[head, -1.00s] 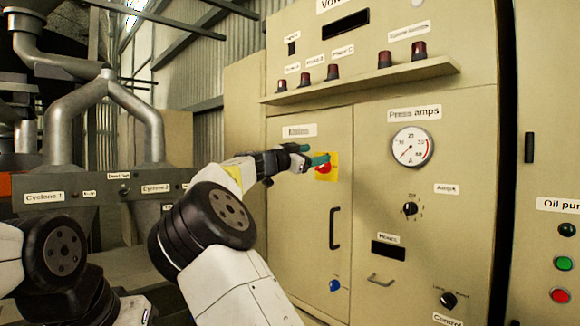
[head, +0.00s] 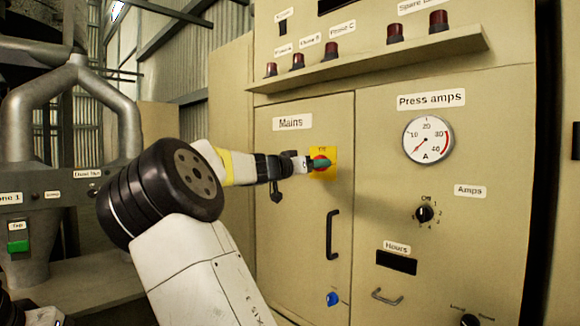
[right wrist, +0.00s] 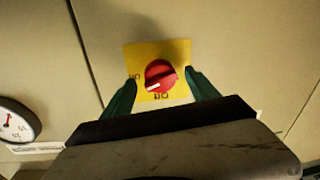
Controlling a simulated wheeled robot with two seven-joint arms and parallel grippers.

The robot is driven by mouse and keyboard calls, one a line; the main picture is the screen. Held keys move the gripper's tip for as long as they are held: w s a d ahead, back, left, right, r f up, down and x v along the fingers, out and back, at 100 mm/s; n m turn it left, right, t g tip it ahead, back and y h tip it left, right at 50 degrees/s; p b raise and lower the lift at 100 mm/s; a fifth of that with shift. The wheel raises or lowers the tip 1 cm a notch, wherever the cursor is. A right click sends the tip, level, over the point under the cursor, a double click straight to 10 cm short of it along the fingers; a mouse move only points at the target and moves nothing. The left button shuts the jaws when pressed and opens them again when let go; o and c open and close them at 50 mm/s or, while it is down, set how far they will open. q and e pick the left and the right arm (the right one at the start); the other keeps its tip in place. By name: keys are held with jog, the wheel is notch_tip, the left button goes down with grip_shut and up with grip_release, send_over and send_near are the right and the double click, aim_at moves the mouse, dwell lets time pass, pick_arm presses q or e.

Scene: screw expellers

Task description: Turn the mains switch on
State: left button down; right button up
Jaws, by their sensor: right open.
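The mains switch is a red round knob (right wrist: 160,75) on a yellow square plate (right wrist: 180,50), below the "Mains" label (head: 292,122) on the beige cabinet. In the right wrist view the knob's white mark points left and slightly down, between two printed labels that appear upside down. My right gripper (right wrist: 162,92) is open, with a green finger on each side of the knob. Gaps show between fingers and knob in that view. In the head view the right gripper (head: 318,163) is at the plate and partly hides the knob. My left gripper is out of view.
A shelf (head: 380,62) with several dark red lamps juts out above the switch. A black door handle (head: 333,235) and a blue knob (head: 333,299) are below. The press amps gauge (head: 428,139) and a selector (head: 424,214) are to the right.

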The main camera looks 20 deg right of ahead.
jog(key=shift+x, duration=0.8)
grip_shut()
